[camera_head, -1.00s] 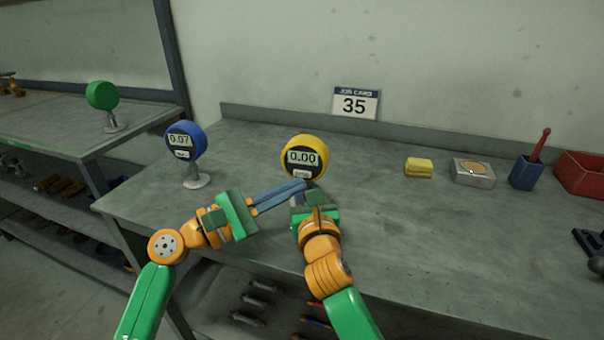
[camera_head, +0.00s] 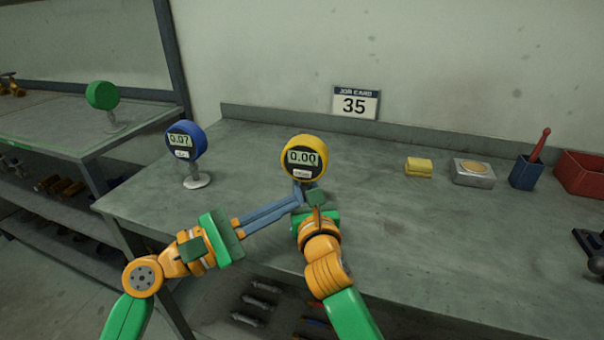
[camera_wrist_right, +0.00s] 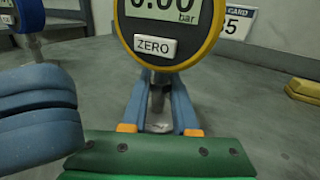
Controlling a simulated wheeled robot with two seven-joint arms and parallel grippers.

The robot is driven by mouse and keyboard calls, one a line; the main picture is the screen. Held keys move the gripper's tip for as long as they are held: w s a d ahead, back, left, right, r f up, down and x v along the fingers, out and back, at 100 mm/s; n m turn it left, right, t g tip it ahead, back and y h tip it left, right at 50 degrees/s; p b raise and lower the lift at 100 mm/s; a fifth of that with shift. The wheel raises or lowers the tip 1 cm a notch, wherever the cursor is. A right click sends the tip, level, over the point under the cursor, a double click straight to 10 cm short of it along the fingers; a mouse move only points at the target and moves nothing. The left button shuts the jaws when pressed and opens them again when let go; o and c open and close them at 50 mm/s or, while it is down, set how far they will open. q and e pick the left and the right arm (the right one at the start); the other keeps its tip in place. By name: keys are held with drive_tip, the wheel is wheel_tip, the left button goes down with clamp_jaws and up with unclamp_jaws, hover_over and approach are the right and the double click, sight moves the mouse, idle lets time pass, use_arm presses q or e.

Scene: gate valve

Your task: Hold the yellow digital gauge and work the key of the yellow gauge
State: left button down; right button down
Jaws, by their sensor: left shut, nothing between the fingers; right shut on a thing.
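The yellow digital gauge (camera_head: 304,157) stands upright on the bench and its display reads 0.00. In the right wrist view the gauge (camera_wrist_right: 211,40) shows "bar" and a key marked ZERO (camera_wrist_right: 155,47). My right gripper (camera_head: 308,190) is shut on the gauge's stem below the dial; its fingers flank the stem (camera_wrist_right: 157,92) in the right wrist view. My left gripper (camera_head: 297,200) is shut and empty, its fingertips just below and left of the dial, apart from the key. Its blue fingers (camera_wrist_right: 40,115) also show at the left of the right wrist view.
A blue gauge (camera_head: 186,141) reading 0.07 stands to the left. A job card (camera_head: 356,102) shows 35. A yellow block (camera_head: 418,167), a metal box (camera_head: 473,173), a blue cup (camera_head: 525,173) and a red bin (camera_head: 580,174) stand to the right. The bench middle is clear.

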idle(0.3)
drive_tip(key=c, duration=0.6)
unclamp_jaws()
